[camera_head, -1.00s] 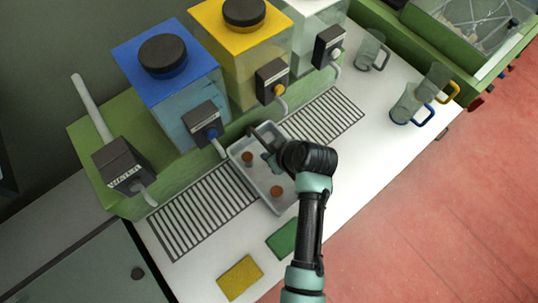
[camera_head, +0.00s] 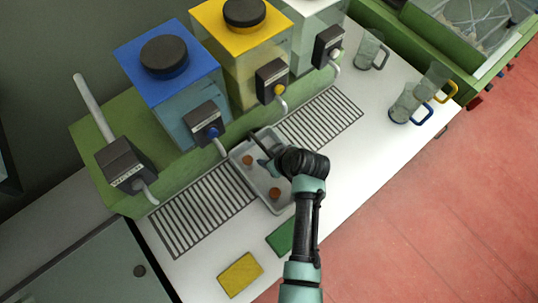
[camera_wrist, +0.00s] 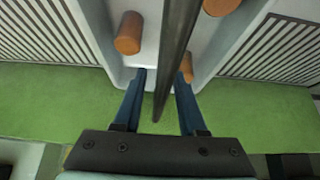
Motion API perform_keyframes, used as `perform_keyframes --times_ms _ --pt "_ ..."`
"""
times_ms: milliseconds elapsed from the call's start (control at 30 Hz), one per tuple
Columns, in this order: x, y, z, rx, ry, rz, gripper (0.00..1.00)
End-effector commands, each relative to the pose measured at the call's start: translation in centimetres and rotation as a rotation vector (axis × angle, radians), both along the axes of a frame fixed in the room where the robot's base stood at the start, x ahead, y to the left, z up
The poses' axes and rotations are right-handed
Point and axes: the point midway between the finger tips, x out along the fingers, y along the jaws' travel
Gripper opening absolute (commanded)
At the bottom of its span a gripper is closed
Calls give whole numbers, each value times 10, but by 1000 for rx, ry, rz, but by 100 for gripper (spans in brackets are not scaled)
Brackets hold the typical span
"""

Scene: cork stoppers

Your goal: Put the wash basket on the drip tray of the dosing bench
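The wash basket (camera_head: 240,164) is a light grey, shallow tub with a dark bar handle (camera_wrist: 170,60) across it. It sits across the middle of the slatted drip tray (camera_head: 197,213), below the blue and yellow tanks. Orange-brown corks lie in it, one showing in the wrist view (camera_wrist: 128,33). My gripper (camera_wrist: 160,72) is over the basket, with its two blue fingers on either side of the handle. A gap shows between the left finger and the bar, so the fingers are open. My wrist hides part of the basket in the head view.
Dosing taps (camera_head: 206,125) overhang the drip tray close to the basket. A yellow pad (camera_head: 240,275) and a green pad (camera_head: 282,238) lie at the bench front. Glass mugs (camera_head: 407,103) stand at the right.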

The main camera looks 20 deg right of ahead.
Motion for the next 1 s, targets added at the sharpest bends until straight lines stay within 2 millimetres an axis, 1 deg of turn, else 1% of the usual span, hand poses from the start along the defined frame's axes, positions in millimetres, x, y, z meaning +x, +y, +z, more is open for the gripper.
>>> perform_keyframes --times_ms 267,467,567,900,1000 --pt "0 0 1 0 0 0 44" --pt "-3 -2 10 -1 -2 -1 44" --pt "-11 -4 21 -1 -2 -1 44" --pt "-42 -16 73 -1 -2 -1 44" --pt "-50 -19 86 0 -2 -2 44"
